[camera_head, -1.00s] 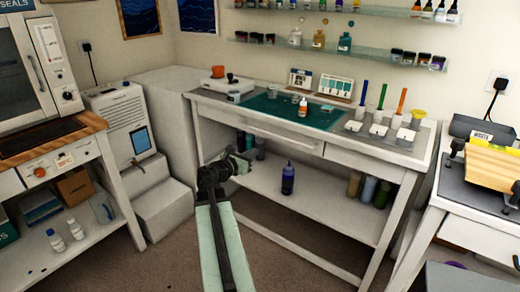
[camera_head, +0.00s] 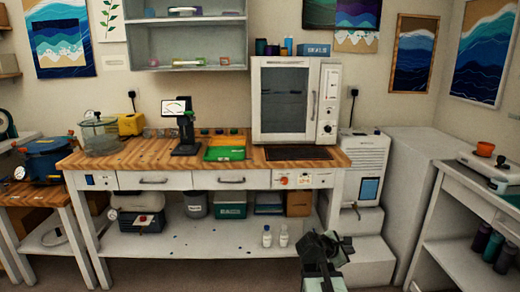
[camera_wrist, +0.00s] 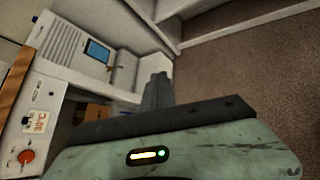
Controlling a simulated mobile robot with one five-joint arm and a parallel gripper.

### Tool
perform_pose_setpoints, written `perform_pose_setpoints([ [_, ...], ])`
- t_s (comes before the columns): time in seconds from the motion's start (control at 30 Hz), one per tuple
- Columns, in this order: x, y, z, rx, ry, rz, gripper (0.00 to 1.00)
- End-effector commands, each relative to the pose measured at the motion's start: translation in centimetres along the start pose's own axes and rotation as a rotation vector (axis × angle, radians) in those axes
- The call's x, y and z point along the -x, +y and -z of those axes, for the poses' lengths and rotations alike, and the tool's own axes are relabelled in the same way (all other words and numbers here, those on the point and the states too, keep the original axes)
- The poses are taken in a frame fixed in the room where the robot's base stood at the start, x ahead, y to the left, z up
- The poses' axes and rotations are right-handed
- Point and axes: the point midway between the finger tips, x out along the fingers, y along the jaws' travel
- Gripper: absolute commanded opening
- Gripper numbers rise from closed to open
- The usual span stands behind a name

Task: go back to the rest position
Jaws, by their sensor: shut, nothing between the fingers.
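My gripper (camera_head: 324,250) is low in the head view, in front of the right end of the wooden-topped bench (camera_head: 210,152). In the wrist view my gripper (camera_wrist: 158,80) shows as dark fingers close together, with nothing between them. The fingers point toward the white steps (camera_head: 358,262) and the white machine with a blue screen (camera_head: 362,168). I see open space around the gripper and cannot tell its exact distance from the bench.
A white oven (camera_head: 284,100) and a black stand (camera_head: 186,135) stand on the bench. Two white bottles (camera_head: 267,237) stand on its lower shelf, near my gripper. A white table (camera_head: 470,195) is at the right. Carpet (camera_wrist: 250,60) is clear in the wrist view.

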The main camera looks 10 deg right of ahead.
Motion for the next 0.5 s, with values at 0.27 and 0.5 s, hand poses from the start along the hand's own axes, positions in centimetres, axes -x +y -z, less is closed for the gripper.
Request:
perform_pose_setpoints([
  [0.27,12.2,-3.1,18.4,-0.575,0.436,0.329,0.00],
  [0.5,19.5,-8.2,24.4,-1.062,0.488,0.866,0.00],
])
